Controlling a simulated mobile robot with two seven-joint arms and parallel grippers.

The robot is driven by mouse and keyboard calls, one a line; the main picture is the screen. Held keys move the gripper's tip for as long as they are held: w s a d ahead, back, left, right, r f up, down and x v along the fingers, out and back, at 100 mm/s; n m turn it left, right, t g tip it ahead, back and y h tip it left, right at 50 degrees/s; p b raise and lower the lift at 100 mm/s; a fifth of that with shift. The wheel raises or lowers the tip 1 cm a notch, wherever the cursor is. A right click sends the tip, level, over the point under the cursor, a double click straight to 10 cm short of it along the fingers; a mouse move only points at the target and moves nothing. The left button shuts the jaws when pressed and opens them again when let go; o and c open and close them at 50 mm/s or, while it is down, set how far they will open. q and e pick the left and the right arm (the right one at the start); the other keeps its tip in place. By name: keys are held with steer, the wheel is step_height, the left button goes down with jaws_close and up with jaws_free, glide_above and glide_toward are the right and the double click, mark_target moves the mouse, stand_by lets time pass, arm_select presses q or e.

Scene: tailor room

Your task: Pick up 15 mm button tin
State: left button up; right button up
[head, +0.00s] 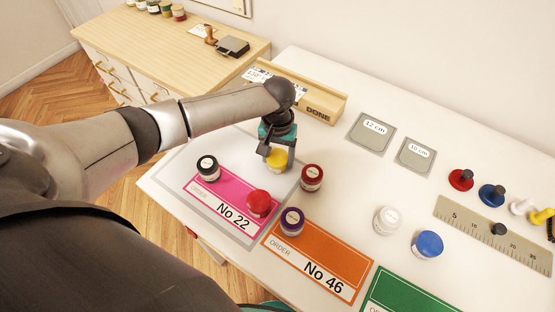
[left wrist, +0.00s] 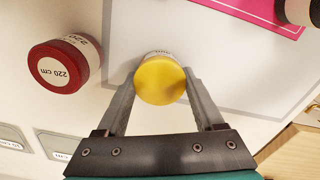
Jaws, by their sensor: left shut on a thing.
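A small tin with a yellow lid (head: 277,158) is between the fingers of my left gripper (head: 277,162), over the grey-edged mat near the pink card. The left wrist view shows the same yellow-lidded tin (left wrist: 161,80) from above, with one finger against each side. My left gripper (left wrist: 160,88) is shut on it. The tin's label is mostly hidden, so I cannot read a size on it. My right gripper is not in view.
A dark red container (head: 312,177) marked 220 cm stands close to the gripper. A black-lidded container (head: 208,167) and a red one (head: 259,203) are by the pink card (head: 226,197). A wooden DONE tray (head: 322,110) lies behind.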

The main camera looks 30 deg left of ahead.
arm_select(q)
steer(key=shift+c, duration=1.2)
steer(key=shift+r, duration=0.1)
